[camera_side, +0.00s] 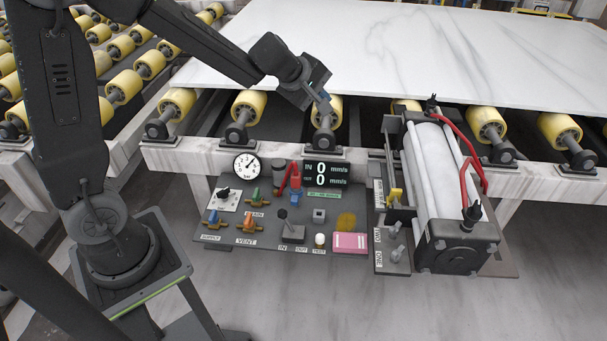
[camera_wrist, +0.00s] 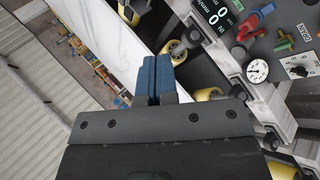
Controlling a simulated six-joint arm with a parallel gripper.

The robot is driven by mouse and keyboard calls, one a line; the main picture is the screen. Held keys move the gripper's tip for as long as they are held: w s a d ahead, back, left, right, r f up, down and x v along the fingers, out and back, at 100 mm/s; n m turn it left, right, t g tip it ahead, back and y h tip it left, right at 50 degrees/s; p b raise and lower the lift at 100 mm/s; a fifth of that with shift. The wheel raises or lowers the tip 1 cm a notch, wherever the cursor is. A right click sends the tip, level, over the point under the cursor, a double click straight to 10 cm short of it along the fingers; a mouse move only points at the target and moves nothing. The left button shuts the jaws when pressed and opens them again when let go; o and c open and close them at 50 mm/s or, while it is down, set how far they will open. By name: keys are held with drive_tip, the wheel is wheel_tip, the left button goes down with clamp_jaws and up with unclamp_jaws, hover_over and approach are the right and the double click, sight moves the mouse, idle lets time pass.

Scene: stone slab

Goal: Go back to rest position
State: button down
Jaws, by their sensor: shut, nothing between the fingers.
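My gripper (camera_side: 325,104) is shut and empty. In the side view it is raised in front of the slab's near edge, above the control panel (camera_side: 213,258) and close to a yellow roller. In the wrist view its two blue fingers (camera_wrist: 155,78) are pressed together with nothing between them. The white marble slab (camera_side: 400,45) lies on the rollers behind my gripper. The control panel carries a gauge (camera_side: 247,165), a display (camera_side: 326,174) reading 0, and several valves and knobs. My gripper appears apart from all of these.
A cylinder unit (camera_side: 436,170) with red hoses stands right of the panel. Yellow rollers (camera_side: 177,103) line the slab's near edge on a stone-patterned frame. A pink block (camera_side: 350,243) lies on the panel's lower right.

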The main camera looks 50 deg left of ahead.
drive_tip(key=s+d+r+m+h, duration=0.2)
drive_tip(key=s+d+r+m, duration=0.4)
drive_tip(key=s, duration=0.1)
drive_tip(key=s+m+g+y, duration=0.2)
drive_tip(key=s+m, duration=0.9)
drive_tip(key=s, duration=0.9)
drive_tip(key=shift+g, duration=0.5)
drive_tip(key=c, duration=1.8)
unclamp_jaws()
drive_tip(key=shift+f, duration=0.1)
